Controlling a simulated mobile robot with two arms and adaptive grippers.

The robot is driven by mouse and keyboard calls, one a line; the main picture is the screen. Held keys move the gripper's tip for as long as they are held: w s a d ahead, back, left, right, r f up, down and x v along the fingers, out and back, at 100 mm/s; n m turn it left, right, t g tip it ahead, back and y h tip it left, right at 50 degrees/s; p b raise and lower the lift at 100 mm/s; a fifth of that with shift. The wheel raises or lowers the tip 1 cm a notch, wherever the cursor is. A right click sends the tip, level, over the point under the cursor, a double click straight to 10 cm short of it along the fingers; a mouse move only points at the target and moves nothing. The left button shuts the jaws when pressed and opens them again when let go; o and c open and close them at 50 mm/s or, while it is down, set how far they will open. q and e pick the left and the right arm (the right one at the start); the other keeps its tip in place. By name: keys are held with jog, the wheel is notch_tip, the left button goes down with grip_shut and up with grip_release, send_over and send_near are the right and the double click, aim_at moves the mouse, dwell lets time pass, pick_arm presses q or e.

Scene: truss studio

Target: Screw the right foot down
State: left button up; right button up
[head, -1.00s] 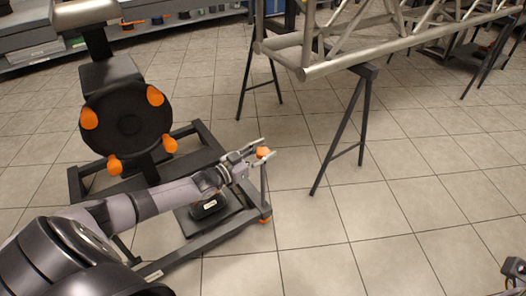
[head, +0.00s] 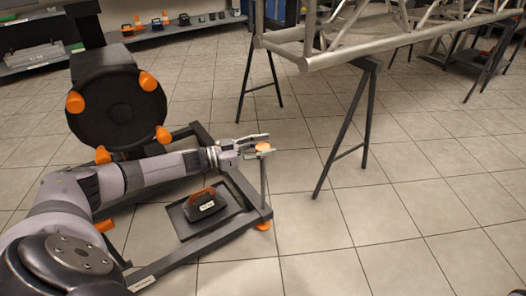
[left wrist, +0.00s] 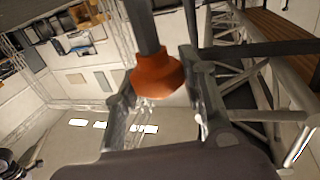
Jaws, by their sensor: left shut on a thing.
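The right foot is an upright thin spindle (head: 263,180) at the near right corner of a dark floor frame (head: 208,243). It has an orange knob (head: 263,147) on top and an orange pad (head: 263,225) at the bottom by the floor. My left gripper (head: 264,145) is shut on the knob, with one finger on each side of it. In the left wrist view the orange knob (left wrist: 155,75) sits at the end of its dark shaft, between the fingers. Whether the pad touches the floor I cannot tell. My right gripper is not visible.
A dark round seat-like disc (head: 117,110) with several orange knobs stands on the frame at left. A black orange-handled case (head: 205,204) lies on a tray inside the frame. A metal truss (head: 350,45) on trestles (head: 345,130) stands at right. The tiled floor in front is clear.

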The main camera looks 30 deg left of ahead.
pick_arm(q)
jog(key=shift+d, duration=0.1)
jog(key=o, duration=1.1)
